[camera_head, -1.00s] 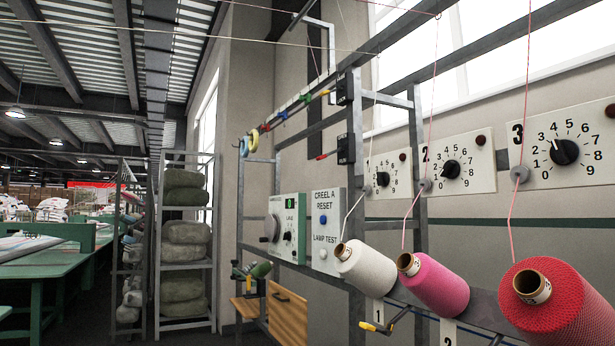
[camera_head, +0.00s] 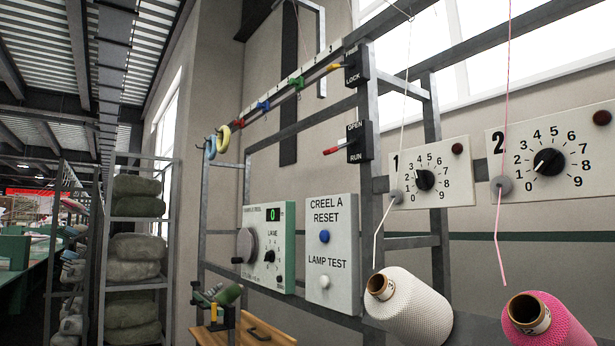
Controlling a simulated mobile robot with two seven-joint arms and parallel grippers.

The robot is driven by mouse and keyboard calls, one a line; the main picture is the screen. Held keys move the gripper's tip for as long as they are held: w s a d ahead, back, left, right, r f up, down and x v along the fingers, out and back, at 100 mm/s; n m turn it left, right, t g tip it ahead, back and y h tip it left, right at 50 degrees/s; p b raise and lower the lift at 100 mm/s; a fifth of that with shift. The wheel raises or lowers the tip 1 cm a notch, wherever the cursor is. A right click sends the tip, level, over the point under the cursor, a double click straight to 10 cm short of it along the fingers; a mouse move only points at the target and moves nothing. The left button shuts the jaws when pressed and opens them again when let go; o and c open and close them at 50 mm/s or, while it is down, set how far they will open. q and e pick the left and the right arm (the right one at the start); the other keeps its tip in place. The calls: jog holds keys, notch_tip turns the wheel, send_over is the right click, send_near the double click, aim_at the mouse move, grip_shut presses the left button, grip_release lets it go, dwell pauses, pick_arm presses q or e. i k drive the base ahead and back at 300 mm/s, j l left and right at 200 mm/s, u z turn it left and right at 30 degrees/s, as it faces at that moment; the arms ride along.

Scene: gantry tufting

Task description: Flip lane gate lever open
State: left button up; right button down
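A red-tipped lever (camera_head: 337,150) sticks out to the left from a black box (camera_head: 358,142) marked OPEN at the top and RUN at the bottom. The lever lies near level, its tip slightly low. Above it, a yellow-tipped lever (camera_head: 337,67) points left from a second black box (camera_head: 354,66) marked LOCK. Both boxes are fixed to a grey upright of the metal frame. The frame shows no label reading lane gate. Neither of my grippers is in view.
A CREEL A RESET panel (camera_head: 331,285) and a green-edged panel with a LANE knob (camera_head: 275,268) hang below. Numbered dials (camera_head: 424,180) are at right. White (camera_head: 415,305) and pink (camera_head: 560,325) yarn cones stand in front. A shelf of sacks (camera_head: 137,248) is at left.

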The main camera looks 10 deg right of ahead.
aim_at(327, 152)
jog(key=i+j, duration=0.25)
jog(key=i, duration=0.25)
jog(key=i+j, duration=0.2)
jog(key=i, duration=0.35)
